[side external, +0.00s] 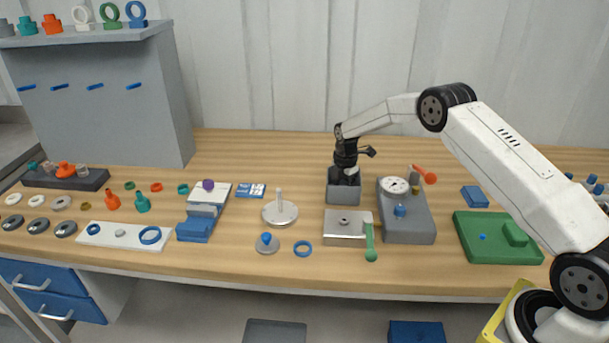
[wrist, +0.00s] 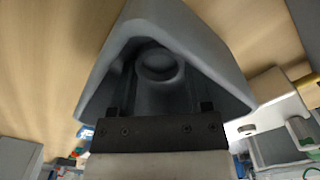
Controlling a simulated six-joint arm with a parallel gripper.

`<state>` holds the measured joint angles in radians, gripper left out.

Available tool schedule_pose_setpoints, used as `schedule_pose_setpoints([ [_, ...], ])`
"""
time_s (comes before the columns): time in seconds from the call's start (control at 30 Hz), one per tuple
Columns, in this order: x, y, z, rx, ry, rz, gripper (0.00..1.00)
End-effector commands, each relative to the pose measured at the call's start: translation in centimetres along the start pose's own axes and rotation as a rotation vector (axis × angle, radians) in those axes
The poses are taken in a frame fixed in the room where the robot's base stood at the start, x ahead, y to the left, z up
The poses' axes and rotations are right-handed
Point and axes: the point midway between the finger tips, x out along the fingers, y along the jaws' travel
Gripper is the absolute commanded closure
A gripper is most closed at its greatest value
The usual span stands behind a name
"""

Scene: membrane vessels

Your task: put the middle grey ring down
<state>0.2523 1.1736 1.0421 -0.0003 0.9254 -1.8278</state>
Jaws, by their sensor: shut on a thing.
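My gripper (side external: 345,177) points down into the top of an open grey box (side external: 343,195) near the middle of the bench. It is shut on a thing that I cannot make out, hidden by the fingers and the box. In the wrist view the hollow grey box (wrist: 215,60) fills the middle, with a round dark shape (wrist: 157,64) inside it. Three dark grey rings lie in a row at the bench's far left, the middle one (side external: 39,218) apart from my gripper.
A metal block with a green handle (side external: 370,250) stands in front of the box. A grey unit with a dial (side external: 408,228) stands close to its right. A round disc with a post (side external: 280,216) is to the left.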

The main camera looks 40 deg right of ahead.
Motion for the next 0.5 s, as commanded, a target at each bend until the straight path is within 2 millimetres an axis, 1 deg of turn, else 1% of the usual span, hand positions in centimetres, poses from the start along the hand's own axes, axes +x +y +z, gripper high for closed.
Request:
schedule_pose_setpoints([
  [0.13, 0.32, -0.01, 0.0, 0.0, 0.0, -0.001, 0.91],
  [0.17, 0.35, -0.01, 0.0, 0.0, 0.0, 0.0, 0.34],
  [0.2, 0.32, 0.0, 0.0, 0.0, 0.0, 0.0, 0.21],
  [0.27, 0.32, -0.01, 0.0, 0.0, 0.0, 0.0, 0.02],
  [0.5, 0.31, -0.01, 0.0, 0.0, 0.0, 0.0, 0.01],
])
